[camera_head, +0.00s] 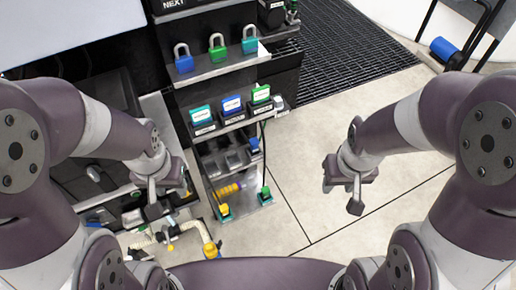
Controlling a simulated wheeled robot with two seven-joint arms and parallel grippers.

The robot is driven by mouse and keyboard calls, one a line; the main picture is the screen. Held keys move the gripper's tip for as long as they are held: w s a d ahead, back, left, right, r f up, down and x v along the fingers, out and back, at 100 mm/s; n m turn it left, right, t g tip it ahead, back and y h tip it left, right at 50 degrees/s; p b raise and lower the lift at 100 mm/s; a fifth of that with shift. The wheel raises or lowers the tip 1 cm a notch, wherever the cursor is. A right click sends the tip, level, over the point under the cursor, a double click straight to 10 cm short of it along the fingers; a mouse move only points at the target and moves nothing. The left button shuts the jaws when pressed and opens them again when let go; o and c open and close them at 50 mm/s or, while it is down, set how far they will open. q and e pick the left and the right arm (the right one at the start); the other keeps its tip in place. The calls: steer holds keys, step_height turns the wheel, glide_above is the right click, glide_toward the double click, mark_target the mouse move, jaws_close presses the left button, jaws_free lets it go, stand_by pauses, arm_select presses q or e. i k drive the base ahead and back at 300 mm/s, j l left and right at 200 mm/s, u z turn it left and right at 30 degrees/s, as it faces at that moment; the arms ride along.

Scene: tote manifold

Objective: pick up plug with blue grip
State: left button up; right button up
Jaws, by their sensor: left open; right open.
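A small blue piece (254,145), which looks like the blue grip of a plug, sits at the right edge of the dark cart, below the row of tagged holders. It is too small to make out its plug end. Similar small pieces with a yellow grip (224,210) and a green grip (265,194) sit at the cart's lower shelf edge. My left gripper (166,202) is open over the bench at the left of the cart, apart from the blue piece. My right gripper (345,193) is open and empty over bare floor, to the right of the cart.
The shelf (217,71) above holds blue, green and teal padlocks. Tagged holders (231,119) stand below it. A pale hose (191,229) with yellow fittings is beside my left gripper.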

mark_target(254, 143)
steer(key=i+l+u, duration=0.6)
steer(key=l+u, duration=0.3)
steer(key=l, duration=0.15)
steer(key=i+l+u, duration=0.1)
steer(key=l+u, duration=0.35)
steer(key=l, duration=0.2)
steer(key=l+u, duration=0.45)
steer(key=l, duration=0.2)
steer(key=l+u, duration=0.45)
steer(key=l, duration=0.3)
steer(key=k+l+u, duration=0.2)
steer(key=l+u, duration=0.25)
steer(key=l, duration=0.15)
